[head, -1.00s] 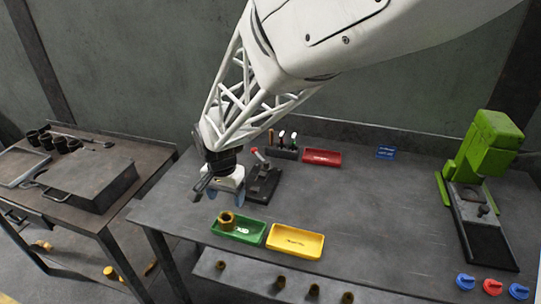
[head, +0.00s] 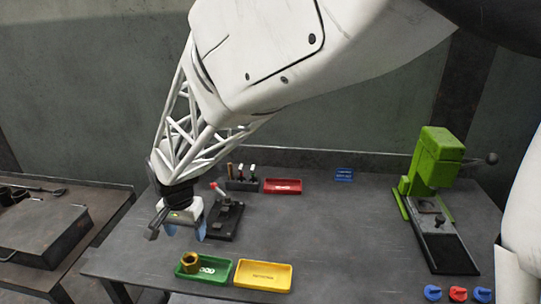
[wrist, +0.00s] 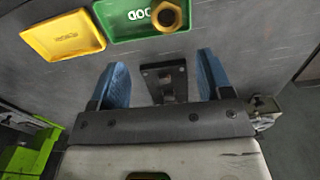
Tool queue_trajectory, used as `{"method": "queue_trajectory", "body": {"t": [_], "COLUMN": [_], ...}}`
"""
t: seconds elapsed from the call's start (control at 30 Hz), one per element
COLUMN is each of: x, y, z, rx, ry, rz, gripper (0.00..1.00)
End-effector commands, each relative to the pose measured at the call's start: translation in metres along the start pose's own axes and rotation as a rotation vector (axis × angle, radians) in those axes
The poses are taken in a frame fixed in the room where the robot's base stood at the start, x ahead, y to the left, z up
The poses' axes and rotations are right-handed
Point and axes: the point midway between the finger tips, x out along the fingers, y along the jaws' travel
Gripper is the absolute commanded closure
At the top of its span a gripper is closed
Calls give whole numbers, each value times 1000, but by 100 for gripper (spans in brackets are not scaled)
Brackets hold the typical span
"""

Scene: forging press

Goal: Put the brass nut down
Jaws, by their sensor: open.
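The brass nut (head: 190,262) sits in the left end of the green tray (head: 214,272) on the workbench. In the wrist view the nut (wrist: 167,16) lies at the right end of the green tray (wrist: 112,20), beside the tray's white lettering. My gripper (head: 186,232) is above the bench, behind the nut and apart from it. In the wrist view its two blue fingers (wrist: 160,78) are spread wide with nothing held between them. A black base plate shows in the gap, below the fingers.
A yellow tray (head: 262,276) stands right of the green one. A black lever device (head: 225,220) is close beside my gripper. A red tray (head: 283,186), a tool rack (head: 242,183) and a green press (head: 434,165) stand farther off. The bench middle is clear.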

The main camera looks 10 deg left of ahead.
Motion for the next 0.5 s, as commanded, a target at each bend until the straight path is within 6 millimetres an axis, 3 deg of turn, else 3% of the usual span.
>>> {"method": "queue_trajectory", "body": {"t": [0.27,0.5], "x": [-8,-35], "y": [17,74], "z": [-5,-17], "rx": [0,0], "ry": [5,24], "rz": [-5,-21], "gripper": [28,28]}}
